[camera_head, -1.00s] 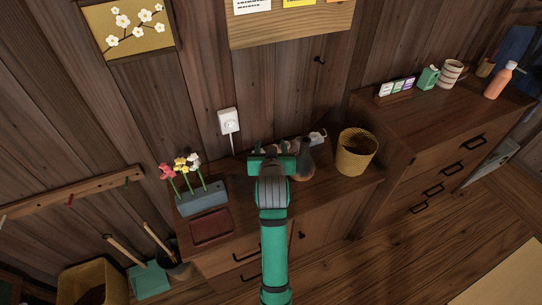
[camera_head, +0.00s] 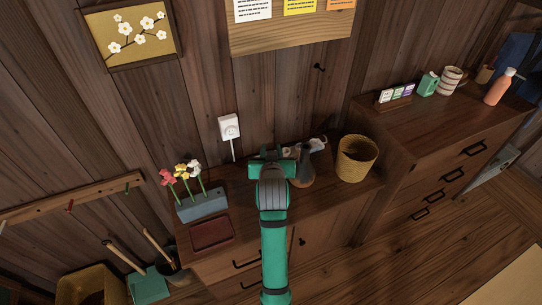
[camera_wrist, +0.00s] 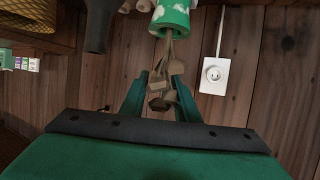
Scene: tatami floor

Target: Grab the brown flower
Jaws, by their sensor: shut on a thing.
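My gripper (camera_wrist: 161,84) is shut on the brown flower (camera_wrist: 159,102), with a green finger on either side of its brown, blocky petals. The flower's stems run to the mouth of a green vase with white patches (camera_wrist: 174,14) at the top of the wrist view, which looks upside down. In the head view my gripper (camera_head: 271,155) is over the back of the low cabinet, against the wall. There it hides the brown flower and most or all of its vase.
A dark bottle-shaped vase (camera_head: 304,172) and a woven basket (camera_head: 356,159) stand right of my gripper. Pink, yellow and white flowers stand in a blue-grey holder (camera_head: 203,206) to the left. A dark red tray (camera_head: 212,233) lies in front of it. A wall socket (camera_head: 229,127) is behind.

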